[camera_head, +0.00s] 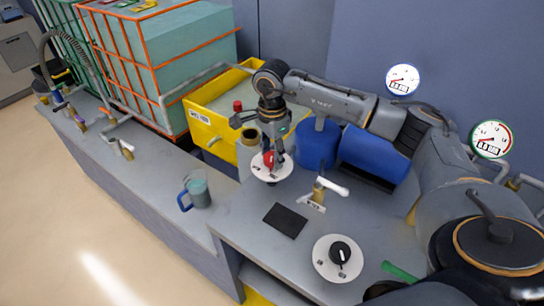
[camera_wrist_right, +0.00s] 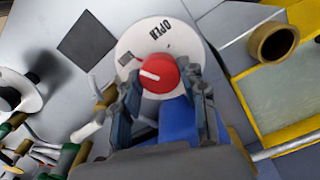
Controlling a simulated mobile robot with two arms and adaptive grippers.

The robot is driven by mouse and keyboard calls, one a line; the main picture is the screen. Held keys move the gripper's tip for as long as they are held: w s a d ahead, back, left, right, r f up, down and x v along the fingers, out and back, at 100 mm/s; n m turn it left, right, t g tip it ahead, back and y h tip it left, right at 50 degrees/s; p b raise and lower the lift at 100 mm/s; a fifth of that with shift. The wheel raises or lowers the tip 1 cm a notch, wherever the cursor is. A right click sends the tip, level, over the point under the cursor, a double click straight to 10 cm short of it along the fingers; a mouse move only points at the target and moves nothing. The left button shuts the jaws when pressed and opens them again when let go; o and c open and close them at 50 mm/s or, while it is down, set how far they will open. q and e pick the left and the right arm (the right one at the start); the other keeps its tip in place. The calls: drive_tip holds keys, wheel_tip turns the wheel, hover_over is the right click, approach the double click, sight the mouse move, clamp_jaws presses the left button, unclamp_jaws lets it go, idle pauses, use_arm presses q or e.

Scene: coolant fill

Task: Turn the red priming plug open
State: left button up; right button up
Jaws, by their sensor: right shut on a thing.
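The red priming plug (camera_head: 269,160) is a round red knob on a white disc (camera_head: 258,172) near the middle of the head view. In the right wrist view the plug (camera_wrist_right: 163,73) has a white line that points left, away from the word OPEN on the upper right of the disc (camera_wrist_right: 130,45). My right gripper (camera_head: 273,155) comes down over the plug from above. In the right wrist view its two fingers (camera_wrist_right: 162,82) stand on both sides of the plug, shut on it. My left gripper is not in view.
A black dial on a white disc (camera_head: 323,262) and a dark pad (camera_head: 285,220) lie on the bench. A white-handled brass valve (camera_head: 318,192) stands right of the plug. A blue-handled jug (camera_head: 198,190) is at left, a yellow bin (camera_head: 205,122) behind.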

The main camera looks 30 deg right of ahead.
sight(272, 156)
drive_tip(key=m+b, duration=0.1)
drive_tip(key=m, duration=0.3)
drive_tip(key=shift+m, duration=0.3)
drive_tip(key=m+b, duration=0.1)
drive_tip(key=m, duration=0.2)
drive_tip(key=shift+m, duration=0.4)
drive_tip(key=m, duration=0.4)
drive_tip(key=shift+m+b, duration=0.3)
drive_tip(key=shift+m, duration=2.2)
drive_tip(key=o, duration=1.1)
drive_tip(key=shift+o, duration=0.2)
wheel_tip(272, 156, up, 12)
